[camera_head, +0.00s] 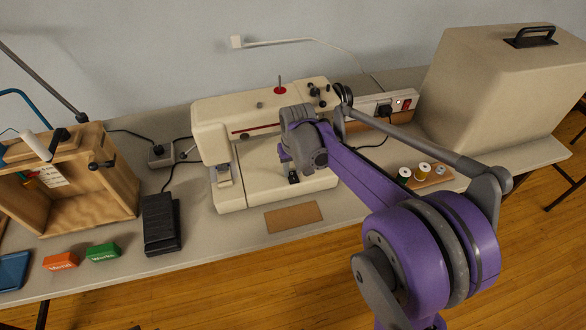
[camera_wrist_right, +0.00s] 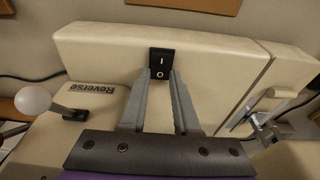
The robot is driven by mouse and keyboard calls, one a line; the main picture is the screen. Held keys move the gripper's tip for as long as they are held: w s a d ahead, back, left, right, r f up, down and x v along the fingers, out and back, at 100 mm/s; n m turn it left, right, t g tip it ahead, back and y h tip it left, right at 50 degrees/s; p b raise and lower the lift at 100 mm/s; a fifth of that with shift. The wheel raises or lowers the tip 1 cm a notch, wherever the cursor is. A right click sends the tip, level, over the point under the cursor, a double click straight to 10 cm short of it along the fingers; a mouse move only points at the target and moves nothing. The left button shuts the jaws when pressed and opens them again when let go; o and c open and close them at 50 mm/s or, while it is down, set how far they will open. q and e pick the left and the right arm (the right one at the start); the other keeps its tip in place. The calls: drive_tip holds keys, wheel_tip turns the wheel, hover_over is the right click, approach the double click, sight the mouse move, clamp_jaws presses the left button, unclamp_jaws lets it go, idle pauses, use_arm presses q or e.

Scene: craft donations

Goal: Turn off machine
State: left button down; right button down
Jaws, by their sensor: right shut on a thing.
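The cream sewing machine (camera_head: 217,118) stands on the table in the head view, and its body fills much of the wrist view (camera_wrist_right: 90,48). A black rocker power switch (camera_wrist_right: 162,61), marked I and O, is on the machine in the wrist view. My right gripper (camera_wrist_right: 162,79) is shut on the switch, with its two grey fingertips at the switch's lower end. In the head view my right gripper (camera_head: 293,178) is over the front of the machine, and its fingertips are hard to make out. My left gripper is not in view.
A lever with a white ball knob (camera_wrist_right: 33,100) is beside the "Reverse" label. A black foot pedal (camera_head: 161,224), a wooden box (camera_head: 118,175) and small orange and green boxes are at left. Thread spools (camera_head: 423,170) and a large beige cover (camera_head: 480,90) are at right.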

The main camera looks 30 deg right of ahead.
sight(294, 178)
drive_tip(key=shift+w+g, duration=0.1)
drive_tip(key=shift+g, duration=0.2)
drive_tip(key=c, duration=0.6)
unclamp_jaws()
drive_tip(key=shift+c, duration=0.2)
wheel_tip(294, 178, up, 11)
drive_tip(key=s+p, duration=0.1)
drive_tip(key=shift+s+a+f, duration=0.15)
drive_tip(key=shift+s, duration=0.05)
